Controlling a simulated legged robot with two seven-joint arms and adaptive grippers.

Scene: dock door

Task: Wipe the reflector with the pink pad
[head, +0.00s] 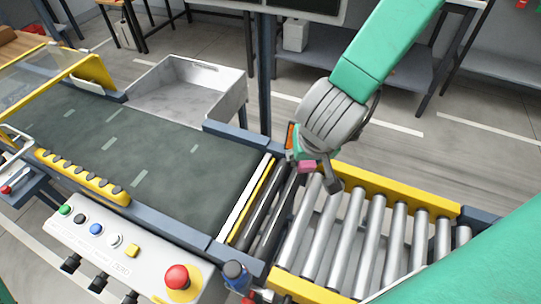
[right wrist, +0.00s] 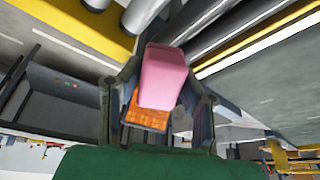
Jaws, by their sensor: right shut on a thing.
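The pink pad (head: 307,166) is held in my right gripper (head: 318,172) at the far side of the conveyor, by the near end of the rollers. In the right wrist view the pad (right wrist: 163,75) sits between the two fingers, which are shut on it. The orange reflector (head: 289,135) stands just left of the gripper at the conveyor's far edge. In the right wrist view the reflector (right wrist: 145,117) shows partly behind the pad; I cannot tell if they touch. My left gripper is not in view.
A dark belt (head: 150,150) runs left of the steel rollers (head: 365,235) with their yellow side rail (head: 400,192). A grey metal bin (head: 185,90) stands behind the belt.

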